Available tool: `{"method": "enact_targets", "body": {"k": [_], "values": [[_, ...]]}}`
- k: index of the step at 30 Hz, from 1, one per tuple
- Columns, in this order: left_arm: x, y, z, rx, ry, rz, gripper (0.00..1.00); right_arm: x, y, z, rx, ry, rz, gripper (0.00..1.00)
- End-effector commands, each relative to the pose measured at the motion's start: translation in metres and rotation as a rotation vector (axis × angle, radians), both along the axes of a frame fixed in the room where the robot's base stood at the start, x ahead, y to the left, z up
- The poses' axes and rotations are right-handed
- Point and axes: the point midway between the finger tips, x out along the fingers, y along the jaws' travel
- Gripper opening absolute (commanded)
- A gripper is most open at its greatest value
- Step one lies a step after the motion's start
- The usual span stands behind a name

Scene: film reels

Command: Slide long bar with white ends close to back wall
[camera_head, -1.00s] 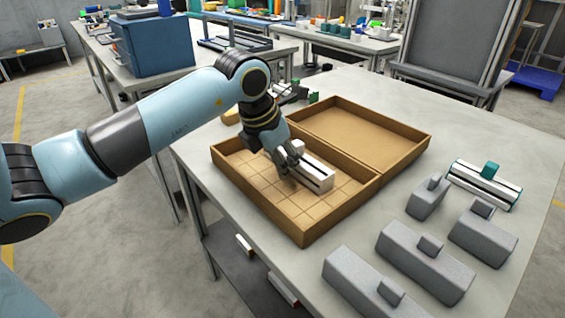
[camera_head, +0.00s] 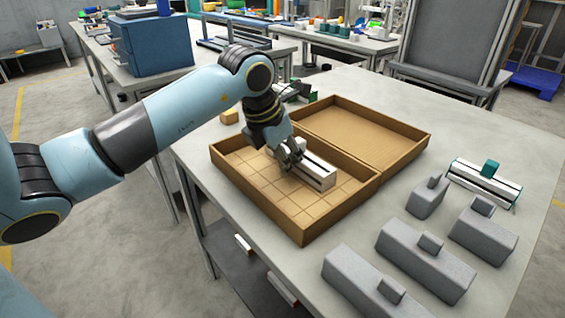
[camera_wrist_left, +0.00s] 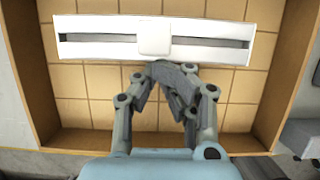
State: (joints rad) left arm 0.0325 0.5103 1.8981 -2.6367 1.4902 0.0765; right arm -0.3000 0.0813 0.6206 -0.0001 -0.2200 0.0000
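A long white bar (camera_head: 318,173) with a dark slot along it and a white block in its middle lies in the gridded half of an open wooden box (camera_head: 292,232). It shows whole in the left wrist view (camera_wrist_left: 215,40), running across the top, close to the box wall there. My left gripper (camera_head: 290,160) is down in the box beside the bar. In the left wrist view its fingertips (camera_wrist_left: 177,72) are together right at the bar's near side, by the middle block. They hold nothing; whether they touch the bar I cannot tell. My right gripper is not in view.
The box's other half (camera_head: 355,135) is empty. Several grey blocks with knobs, such as one block (camera_head: 425,262), stand right of the box. A white and dark bar with a green knob (camera_head: 490,168) lies behind them. The box floor in front of the bar is clear.

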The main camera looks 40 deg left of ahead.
Motion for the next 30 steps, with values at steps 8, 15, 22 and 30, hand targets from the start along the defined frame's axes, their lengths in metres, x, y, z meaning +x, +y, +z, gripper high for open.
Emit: {"method": "enact_targets", "body": {"k": [8, 15, 22, 30], "values": [[0.011, -0.002, -0.002, -0.002, 0.000, -0.001, 0.00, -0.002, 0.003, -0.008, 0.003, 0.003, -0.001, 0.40], [0.021, -0.002, -0.002, -0.002, 0.000, 0.000, 0.00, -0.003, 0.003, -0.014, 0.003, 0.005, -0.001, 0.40], [0.030, -0.003, -0.002, -0.001, 0.001, 0.001, 0.00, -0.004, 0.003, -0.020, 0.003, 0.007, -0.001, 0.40], [0.041, -0.004, -0.002, -0.001, 0.001, 0.000, 0.00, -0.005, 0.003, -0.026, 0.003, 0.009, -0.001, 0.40]]}}
